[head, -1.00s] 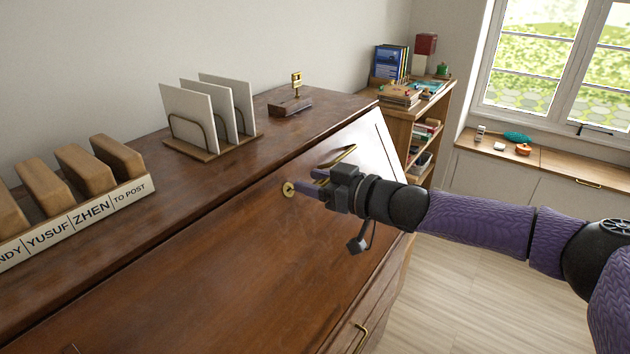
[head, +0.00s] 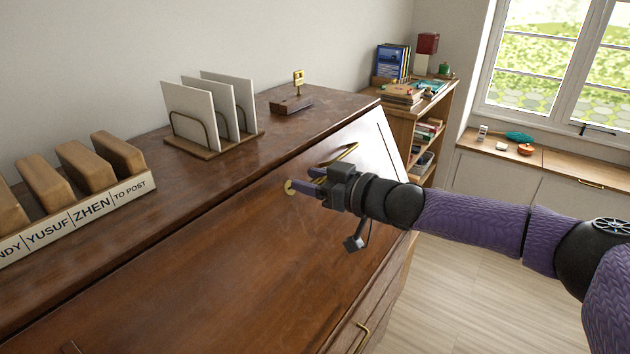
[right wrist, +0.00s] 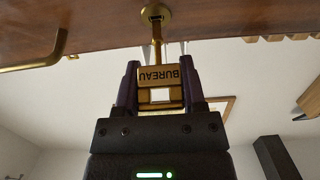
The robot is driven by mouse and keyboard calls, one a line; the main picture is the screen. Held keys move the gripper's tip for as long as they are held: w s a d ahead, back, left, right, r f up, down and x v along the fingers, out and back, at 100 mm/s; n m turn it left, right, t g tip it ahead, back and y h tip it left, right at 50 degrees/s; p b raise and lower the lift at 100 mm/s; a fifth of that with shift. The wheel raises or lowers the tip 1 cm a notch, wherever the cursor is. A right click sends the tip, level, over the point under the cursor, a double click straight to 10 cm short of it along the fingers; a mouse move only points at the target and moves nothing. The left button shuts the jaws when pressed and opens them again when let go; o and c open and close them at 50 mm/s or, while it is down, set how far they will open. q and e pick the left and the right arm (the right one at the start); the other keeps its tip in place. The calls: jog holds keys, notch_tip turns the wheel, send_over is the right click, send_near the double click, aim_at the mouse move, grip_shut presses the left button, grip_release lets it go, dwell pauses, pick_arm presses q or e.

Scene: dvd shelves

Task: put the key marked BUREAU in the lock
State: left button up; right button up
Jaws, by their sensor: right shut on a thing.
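My right gripper (head: 312,179) is shut on the brass key marked BUREAU (right wrist: 160,78). The right wrist view shows its label upside down between the fingers. The key's shaft points at the round brass lock (right wrist: 156,13) on the dark wooden bureau front. The shaft's end meets the lock plate at the keyhole; how deep it sits I cannot tell. In the head view the lock (head: 290,187) shows just left of my fingertips, and the key is hidden by the gripper. My left gripper is not in view.
A brass handle (head: 342,154) is just behind my right gripper. On the bureau top (head: 225,165) stand a small wooden block (head: 291,105) holding another brass key (head: 298,80), a letter rack (head: 205,145) and a name-labelled holder (head: 85,215). A bookshelf (head: 410,118) stands beyond.

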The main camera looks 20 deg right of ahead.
jog(key=shift+w+a+f, duration=0.1)
jog(key=shift+w+f, duration=0.05)
jog(key=shift+w, duration=0.05)
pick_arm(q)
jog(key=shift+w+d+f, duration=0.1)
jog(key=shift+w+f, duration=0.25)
pick_arm(e)
jog(key=shift+w+a+f, duration=0.1)
pick_arm(q)
jog(key=shift+b, duration=0.3)
pick_arm(e)
jog(key=shift+w, duration=0.1)
